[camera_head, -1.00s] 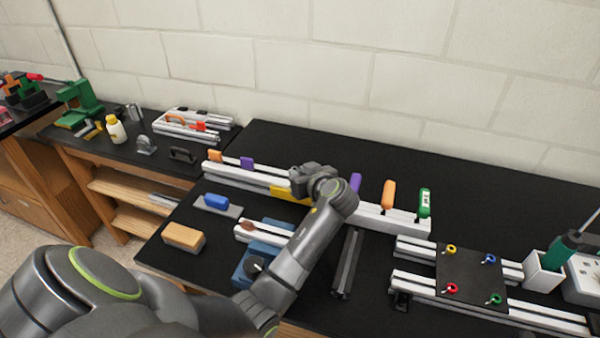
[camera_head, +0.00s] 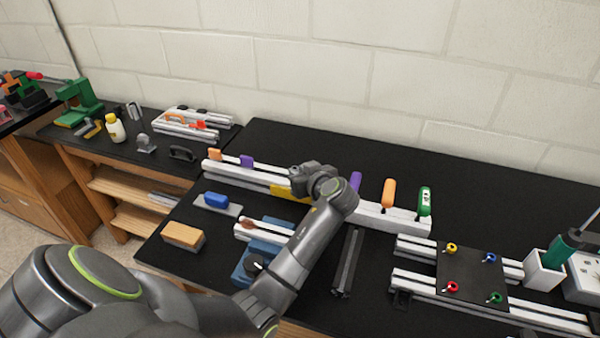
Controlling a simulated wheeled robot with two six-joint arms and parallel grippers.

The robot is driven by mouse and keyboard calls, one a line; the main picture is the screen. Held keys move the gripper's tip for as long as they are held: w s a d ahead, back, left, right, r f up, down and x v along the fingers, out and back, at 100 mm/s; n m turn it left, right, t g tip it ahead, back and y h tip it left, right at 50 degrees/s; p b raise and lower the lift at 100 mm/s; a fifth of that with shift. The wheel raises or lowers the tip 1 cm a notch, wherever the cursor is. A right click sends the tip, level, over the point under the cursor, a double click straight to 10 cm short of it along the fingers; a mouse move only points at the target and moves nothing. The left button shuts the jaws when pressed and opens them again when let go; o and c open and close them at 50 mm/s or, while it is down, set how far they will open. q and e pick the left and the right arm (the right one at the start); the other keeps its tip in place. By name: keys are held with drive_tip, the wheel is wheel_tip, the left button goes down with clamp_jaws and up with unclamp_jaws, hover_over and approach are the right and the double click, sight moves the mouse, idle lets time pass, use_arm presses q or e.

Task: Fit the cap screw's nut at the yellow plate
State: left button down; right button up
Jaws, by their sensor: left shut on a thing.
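The yellow plate (camera_head: 290,191) shows on the front of the long silver extrusion rail (camera_head: 240,177), partly hidden behind my left gripper. My left arm comes in from the lower left and reaches over the bench to the rail. My left gripper (camera_head: 305,180) is at the rail, just over the right part of the yellow plate. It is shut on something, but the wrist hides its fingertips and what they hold. I cannot make out the cap screw or its nut. My right gripper is not in view.
Orange, purple and green handles, among them a green one (camera_head: 425,201), stand along the rail. A black plate (camera_head: 471,273) with coloured rings lies on rails at the right.

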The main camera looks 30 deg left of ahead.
use_arm(q)
drive_tip(key=shift+f, duration=0.2)
drive_tip(key=shift+f+b, duration=0.75)
drive_tip(key=shift+b, duration=0.1)
drive_tip(key=shift+f, duration=0.15)
drive_tip(key=c, duration=1.2)
unclamp_jaws()
drive_tip(key=shift+c, duration=0.2)
wheel_tip(320, 180, up, 10)
drive_tip(key=p, duration=0.7)
